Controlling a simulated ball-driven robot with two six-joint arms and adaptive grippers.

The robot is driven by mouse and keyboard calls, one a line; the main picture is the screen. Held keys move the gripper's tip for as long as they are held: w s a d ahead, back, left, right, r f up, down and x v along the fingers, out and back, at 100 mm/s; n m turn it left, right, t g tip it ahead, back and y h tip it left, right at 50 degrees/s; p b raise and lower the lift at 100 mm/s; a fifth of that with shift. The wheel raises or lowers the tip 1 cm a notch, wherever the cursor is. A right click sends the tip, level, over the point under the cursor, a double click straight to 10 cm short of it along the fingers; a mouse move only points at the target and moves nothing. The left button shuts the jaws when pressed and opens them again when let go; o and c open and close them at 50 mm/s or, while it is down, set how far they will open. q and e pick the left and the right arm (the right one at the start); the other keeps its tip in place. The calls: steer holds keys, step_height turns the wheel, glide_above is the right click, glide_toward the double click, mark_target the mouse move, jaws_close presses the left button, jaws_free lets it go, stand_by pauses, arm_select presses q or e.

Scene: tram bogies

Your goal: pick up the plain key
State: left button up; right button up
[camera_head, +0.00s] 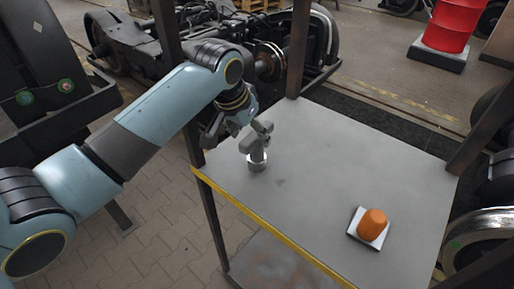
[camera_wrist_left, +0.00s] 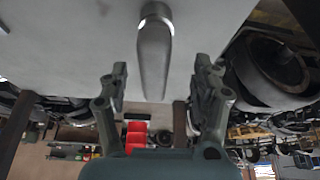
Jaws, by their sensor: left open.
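A grey metal piece with a round collar, which I take for the plain key (camera_head: 257,164), stands near the left edge of the grey table top. In the left wrist view the key (camera_wrist_left: 154,52) has a ring and a smooth, tapering body whose narrow end points between my fingers. My left gripper (camera_head: 238,137) is open beside and above it, and one finger hides part of it in the head view. In the wrist view the fingers (camera_wrist_left: 161,80) stand apart on either side with visible gaps. I cannot tell the depth between them. My right gripper is not in view.
An orange tapered object (camera_head: 372,223) sits on a small white-and-black pad (camera_head: 355,234) at the table's front right. The table top (camera_head: 330,160) is otherwise clear. Dark posts (camera_head: 299,50) rise at its corners.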

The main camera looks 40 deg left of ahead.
mark_target(257, 150)
arm_select(q)
steer(key=x, duration=0.5)
steer(key=shift+d+f+p, duration=0.2)
steer(key=shift+d+p, duration=0.1)
steer(key=shift+p, duration=0.05)
jaws_close()
